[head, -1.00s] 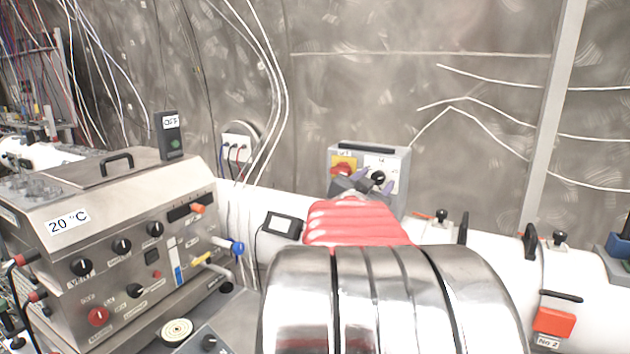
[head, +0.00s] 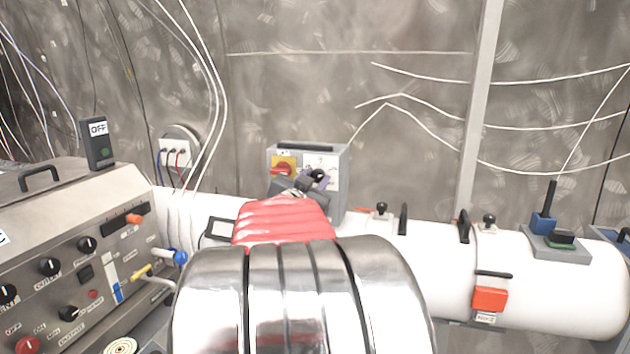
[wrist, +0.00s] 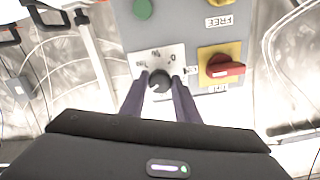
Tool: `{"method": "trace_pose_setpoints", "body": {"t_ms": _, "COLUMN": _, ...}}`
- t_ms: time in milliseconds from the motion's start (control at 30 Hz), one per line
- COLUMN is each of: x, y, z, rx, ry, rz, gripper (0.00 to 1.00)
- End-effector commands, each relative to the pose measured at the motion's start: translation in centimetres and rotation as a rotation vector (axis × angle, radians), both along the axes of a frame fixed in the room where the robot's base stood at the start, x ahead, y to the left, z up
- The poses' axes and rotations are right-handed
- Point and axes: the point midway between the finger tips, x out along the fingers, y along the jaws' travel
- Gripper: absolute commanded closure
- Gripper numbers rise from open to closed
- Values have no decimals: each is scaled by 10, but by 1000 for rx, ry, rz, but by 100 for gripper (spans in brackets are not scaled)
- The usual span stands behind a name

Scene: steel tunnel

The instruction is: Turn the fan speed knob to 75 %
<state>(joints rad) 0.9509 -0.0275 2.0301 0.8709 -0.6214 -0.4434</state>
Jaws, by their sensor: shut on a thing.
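The fan speed knob is a small black knob (wrist: 160,76) on a white scale plate (wrist: 146,59) of a grey control box. In the wrist view my gripper (wrist: 160,84) has its two dark purple fingers on either side of this knob, shut on it. The scale lettering is too small to read surely. In the head view the control box (head: 343,178) stands beyond my arm, with the knob (head: 318,175) partly hidden by my gripper (head: 309,183).
Beside the knob is a red rotary switch (wrist: 225,68) on a yellow plate. A green button (wrist: 143,9) is also on the box. A steel machine (head: 75,260) with several knobs stands at the left. A white pipe (head: 570,285) with clamps and handles runs to the right.

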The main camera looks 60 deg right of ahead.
Motion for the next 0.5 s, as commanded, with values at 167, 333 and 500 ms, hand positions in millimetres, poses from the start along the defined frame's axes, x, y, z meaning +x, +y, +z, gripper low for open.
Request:
{"method": "trace_pose_setpoints", "body": {"t_ms": 167, "x": -1, "y": 0, "z": -1, "rx": 8, "ry": -46, "rz": -2, "gripper": 94}}
{"method": "trace_pose_setpoints", "body": {"t_ms": 333, "x": -1, "y": 0, "z": -1, "rx": 12, "ry": -69, "rz": -2, "gripper": 94}}
{"method": "trace_pose_setpoints", "body": {"t_ms": 500, "x": -1, "y": 0, "z": -1, "rx": 12, "ry": -68, "rz": -3, "gripper": 94}}
